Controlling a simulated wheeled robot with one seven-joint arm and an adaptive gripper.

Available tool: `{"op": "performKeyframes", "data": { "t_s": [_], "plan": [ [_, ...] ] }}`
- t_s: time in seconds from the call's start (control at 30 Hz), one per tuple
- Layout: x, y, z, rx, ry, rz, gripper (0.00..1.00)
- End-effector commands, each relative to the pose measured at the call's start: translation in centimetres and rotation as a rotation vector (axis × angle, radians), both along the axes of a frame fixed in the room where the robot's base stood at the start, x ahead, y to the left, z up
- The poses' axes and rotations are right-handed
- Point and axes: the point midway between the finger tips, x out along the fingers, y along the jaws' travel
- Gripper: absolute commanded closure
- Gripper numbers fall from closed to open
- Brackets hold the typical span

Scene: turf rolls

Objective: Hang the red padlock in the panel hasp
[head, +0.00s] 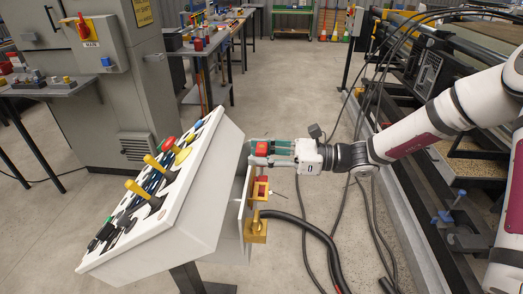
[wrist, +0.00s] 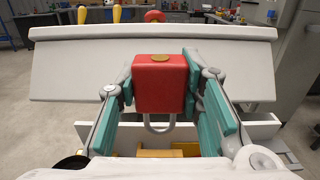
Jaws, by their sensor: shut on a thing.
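The red padlock (wrist: 160,82) is gripped between the two teal fingers of my gripper (wrist: 163,88). A round brass disc shows on its face in the wrist view, and its grey shackle (wrist: 160,124) points down in that picture. In the head view the padlock (head: 262,148) is at the tip of my gripper (head: 260,152), beside the right side of the white control panel (head: 223,185). Brass-yellow fittings (head: 256,229) stand by that side, below the gripper. I cannot tell which part is the hasp; the shackle looks free in the wrist view.
The panel's sloped top carries yellow levers (head: 138,188) and a red button (head: 169,144). A grey cabinet (head: 110,95) stands behind it at left. A black hose (head: 312,240) and cables lie on the floor at right. The middle floor beyond is clear.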

Motion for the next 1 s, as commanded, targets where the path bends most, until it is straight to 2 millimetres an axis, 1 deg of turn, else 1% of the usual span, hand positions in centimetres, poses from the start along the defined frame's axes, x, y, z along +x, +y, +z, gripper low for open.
{"op": "performKeyframes", "data": {
  "t_s": [0.03,0.3,0.5,0.63,1.0],
  "plan": [
    [0.1,0.0,-0.6,0.001,0.002,0.001,0.97],
    [0.1,0.0,-3.1,0.001,0.003,0.0,0.97],
    [0.0,0.0,-4.5,0.001,0.001,0.001,0.97],
    [0.0,0.0,-4.8,0.001,0.001,0.001,0.97],
    [0.0,0.0,-4.8,0.0,0.001,0.0,0.97]
  ]
}}
